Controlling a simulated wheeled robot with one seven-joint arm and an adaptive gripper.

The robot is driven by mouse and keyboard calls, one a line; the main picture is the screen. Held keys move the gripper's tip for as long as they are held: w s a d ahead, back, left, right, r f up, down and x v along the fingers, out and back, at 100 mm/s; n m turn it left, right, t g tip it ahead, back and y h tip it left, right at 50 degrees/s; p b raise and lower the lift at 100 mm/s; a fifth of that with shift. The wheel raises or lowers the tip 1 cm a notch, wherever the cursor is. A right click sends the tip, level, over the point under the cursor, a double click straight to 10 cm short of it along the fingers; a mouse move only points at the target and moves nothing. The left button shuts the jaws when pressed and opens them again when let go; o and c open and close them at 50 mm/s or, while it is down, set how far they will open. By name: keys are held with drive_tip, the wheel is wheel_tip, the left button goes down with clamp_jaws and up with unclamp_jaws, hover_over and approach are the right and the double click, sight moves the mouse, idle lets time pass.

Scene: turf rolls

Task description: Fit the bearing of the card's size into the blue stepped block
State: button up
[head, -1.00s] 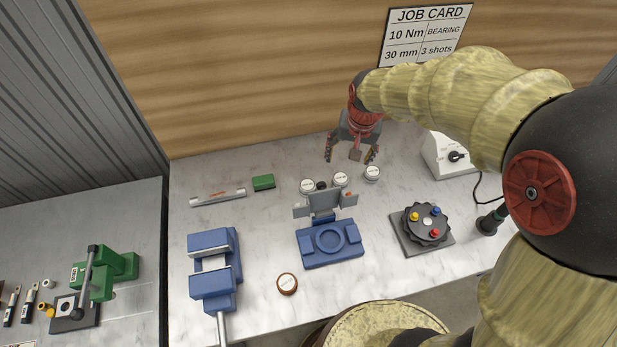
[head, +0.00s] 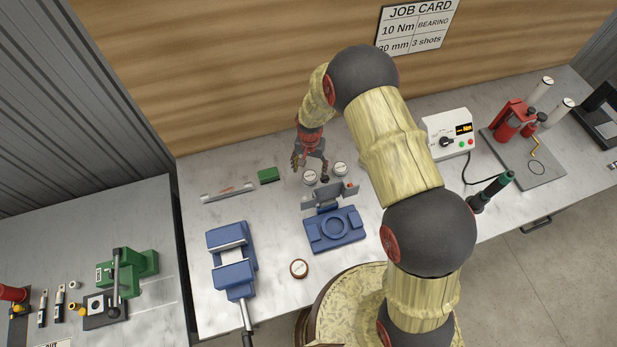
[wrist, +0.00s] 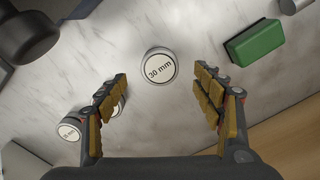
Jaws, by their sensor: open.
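The job card (head: 417,28) on the back wall reads BEARING, 10 Nm, 3 shots and 30 mm; the earlier head view shows the size clearly. A round white-topped bearing marked 30 mm (wrist: 160,67) lies between and just beyond my open fingers in the wrist view. In the head view this bearing (head: 310,178) is the leftmost of the row. My gripper (head: 310,167) is open and empty above it. Another bearing (head: 340,168) stands to its right; one (wrist: 71,128) shows lower left in the wrist view. The blue stepped block (head: 335,229) has an empty round recess.
A green block (head: 268,175) and a level-like bar (head: 228,191) lie to the left. A grey stand (head: 323,195) stands between bearings and block. A blue vise (head: 232,260) and a brown-rimmed disc (head: 299,268) sit nearer. My arm hides part of the bench.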

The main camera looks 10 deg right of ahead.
sight(310, 175)
wheel_tip(310, 175, down, 6)
drive_tip(key=shift+w+r+b, duration=0.1)
drive_tip(key=shift+b, duration=0.75)
drive_tip(key=shift+r, duration=0.1)
drive_tip(key=shift+c, duration=1.4)
drive_tip(key=c, duration=1.1)
drive_tip(key=shift+c, duration=0.7)
